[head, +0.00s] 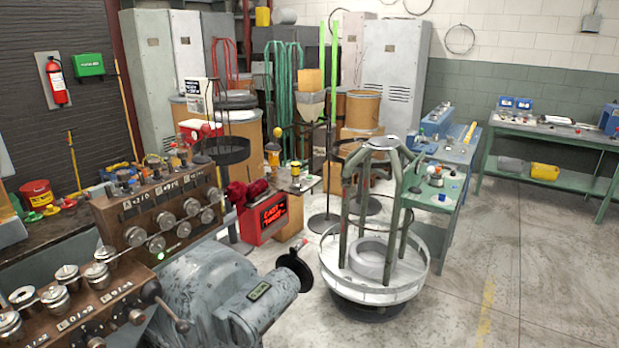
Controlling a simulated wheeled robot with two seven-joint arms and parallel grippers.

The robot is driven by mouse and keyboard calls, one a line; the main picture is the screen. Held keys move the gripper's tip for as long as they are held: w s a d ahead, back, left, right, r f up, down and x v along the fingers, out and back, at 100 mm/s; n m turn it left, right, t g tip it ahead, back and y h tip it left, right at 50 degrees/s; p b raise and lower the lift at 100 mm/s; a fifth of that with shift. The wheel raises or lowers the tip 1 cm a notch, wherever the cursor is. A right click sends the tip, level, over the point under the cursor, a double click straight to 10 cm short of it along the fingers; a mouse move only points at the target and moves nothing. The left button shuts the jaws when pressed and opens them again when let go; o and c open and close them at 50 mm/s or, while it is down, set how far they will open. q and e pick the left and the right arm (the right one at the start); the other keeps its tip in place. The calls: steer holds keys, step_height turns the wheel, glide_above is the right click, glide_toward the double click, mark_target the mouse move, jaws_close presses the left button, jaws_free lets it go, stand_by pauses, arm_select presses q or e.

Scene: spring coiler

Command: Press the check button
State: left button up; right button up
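No button in the head view can be told for sure as the check button. Wooden control panels with dials and metal knobs stand at the left: an upper panel (165,225) and a lower panel (75,305) nearer to me. A small green glowing spot (160,255) shows at the lower right of the upper panel. A red box with glowing lettering (268,218) stands right of the upper panel; a button on it cannot be made out. Neither of my grippers is in view.
A grey motor-like machine housing (225,300) fills the near centre-left. A round wire-reel stand (375,265) stands right of it. Green workbenches (550,135) are at the right and back. The concrete floor (540,270) at the right is clear.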

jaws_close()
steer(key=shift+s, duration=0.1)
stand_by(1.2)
